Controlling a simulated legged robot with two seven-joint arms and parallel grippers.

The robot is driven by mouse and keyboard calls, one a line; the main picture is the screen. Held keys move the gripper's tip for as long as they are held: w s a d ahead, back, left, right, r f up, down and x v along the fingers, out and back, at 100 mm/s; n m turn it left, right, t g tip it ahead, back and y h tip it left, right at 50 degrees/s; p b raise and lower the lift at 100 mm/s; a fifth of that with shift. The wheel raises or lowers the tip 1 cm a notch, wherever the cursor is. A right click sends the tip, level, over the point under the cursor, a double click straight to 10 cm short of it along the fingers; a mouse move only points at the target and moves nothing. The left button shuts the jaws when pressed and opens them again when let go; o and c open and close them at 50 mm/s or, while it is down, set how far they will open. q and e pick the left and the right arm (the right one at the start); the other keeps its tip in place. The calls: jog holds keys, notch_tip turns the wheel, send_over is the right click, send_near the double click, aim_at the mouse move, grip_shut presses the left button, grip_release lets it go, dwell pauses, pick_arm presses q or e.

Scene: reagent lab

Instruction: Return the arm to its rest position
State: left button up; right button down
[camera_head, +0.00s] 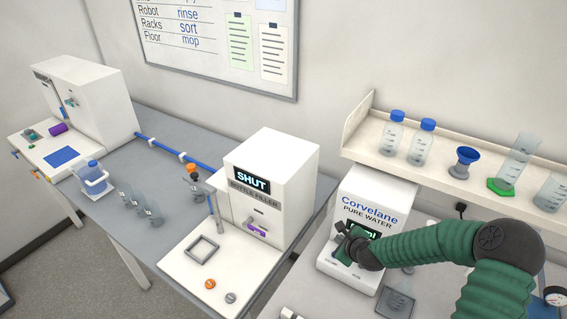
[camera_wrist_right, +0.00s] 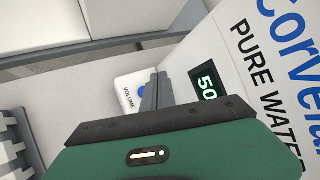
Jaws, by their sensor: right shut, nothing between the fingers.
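My right arm (camera_head: 430,240) is green and reaches in from the right in the head view. My right gripper (camera_head: 342,234) is in front of the white Corvelane Pure Water dispenser (camera_head: 368,195). In the wrist view the fingers (camera_wrist_right: 157,92) are shut and empty, close to the box marked VOLUME with a blue button (camera_wrist_right: 141,91). Whether they touch it I cannot tell. The dispenser's display (camera_wrist_right: 206,82) is lit and reads 50, partly hidden by the gripper. My left gripper is not in view.
The bottle filler (camera_head: 270,180) reads SHUT and stands left of the dispenser. A shelf (camera_head: 375,150) above holds blue-capped bottles (camera_head: 393,132), a blue funnel (camera_head: 463,162) and a cylinder (camera_head: 515,158). A gauge (camera_head: 556,296) is at the right edge.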

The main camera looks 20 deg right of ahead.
jog(key=s+a+f+n+g+y+b, duration=0.3)
jog(key=s+a+n+b, duration=0.35)
jog(key=a+n, duration=0.55)
jog(key=s+a+n+g+h+b, duration=0.1)
jog(key=s+a+n+b, duration=0.1)
jog(key=s+n, duration=0.6)
jog(key=s+a+n+g+b, duration=0.2)
jog(key=s+n, duration=0.6)
jog(key=shift+s+g+h, duration=0.25)
jog(key=shift+g+h, duration=0.05)
jog(key=shift+h, duration=0.1)
jog(key=shift+a+r, duration=0.1)
jog(key=shift+a, duration=0.25)
jog(key=shift+d, duration=0.2)
